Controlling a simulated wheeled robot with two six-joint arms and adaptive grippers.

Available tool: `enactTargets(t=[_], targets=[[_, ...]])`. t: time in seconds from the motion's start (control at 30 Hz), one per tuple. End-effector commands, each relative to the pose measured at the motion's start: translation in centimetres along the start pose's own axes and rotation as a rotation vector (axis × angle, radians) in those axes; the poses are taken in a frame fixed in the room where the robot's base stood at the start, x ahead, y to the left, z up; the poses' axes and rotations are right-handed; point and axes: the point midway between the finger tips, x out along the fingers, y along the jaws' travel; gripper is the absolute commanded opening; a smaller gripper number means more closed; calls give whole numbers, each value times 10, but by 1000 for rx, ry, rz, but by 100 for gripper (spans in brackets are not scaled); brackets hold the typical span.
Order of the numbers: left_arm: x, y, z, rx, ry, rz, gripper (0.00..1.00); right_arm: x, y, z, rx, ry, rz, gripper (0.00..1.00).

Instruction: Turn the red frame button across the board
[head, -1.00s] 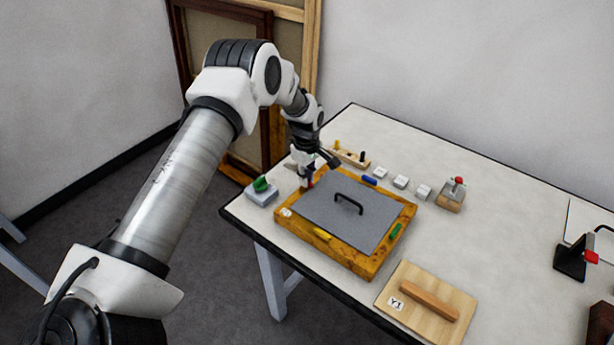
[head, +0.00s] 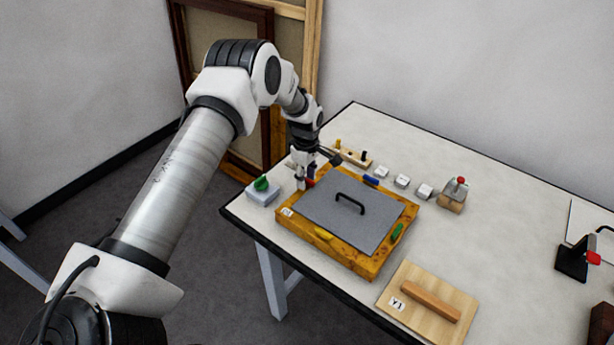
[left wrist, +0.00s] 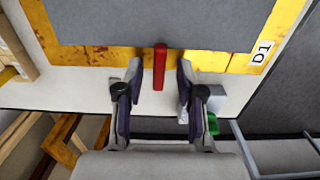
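The red frame button (left wrist: 160,66) is a narrow bar on the gilt frame (left wrist: 100,56). In the left wrist view it lies at right angles to the near frame side, with one end at the edge of the grey board (left wrist: 120,22) and the other past the frame's outer edge. It also shows in the head view (head: 310,183), partly hidden by my left gripper (head: 304,182). In the left wrist view my left gripper (left wrist: 160,75) is open, one finger each side of the button, with gaps between. My right gripper is not in view.
Yellow (head: 323,234), green (head: 397,232) and blue (head: 371,180) buttons lie along the other frame sides. The board has a black handle (head: 350,203). A grey box with a green knob (head: 262,190) stands left of the frame, near the table edge. White blocks (head: 402,181) stand behind.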

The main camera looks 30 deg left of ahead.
Motion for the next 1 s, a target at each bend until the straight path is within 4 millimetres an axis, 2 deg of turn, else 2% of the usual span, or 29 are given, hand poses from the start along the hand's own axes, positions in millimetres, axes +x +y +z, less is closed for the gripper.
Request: enactTargets(t=[0.17,0.27,0.37,0.6,0.7,0.83,1.0], targets=[[-2,1,0,1,0,2,38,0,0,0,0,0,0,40],[-10,2,0,1,0,3,38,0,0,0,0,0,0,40],[-28,2,0,1,-1,5,38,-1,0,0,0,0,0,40],[-89,1,-2,-1,-2,3,38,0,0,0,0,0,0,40],[-107,1,-3,-2,-2,2,38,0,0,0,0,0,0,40],[-118,1,-3,-1,-3,0,38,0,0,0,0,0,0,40],[-119,0,-3,-1,-2,-1,38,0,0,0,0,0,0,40]])
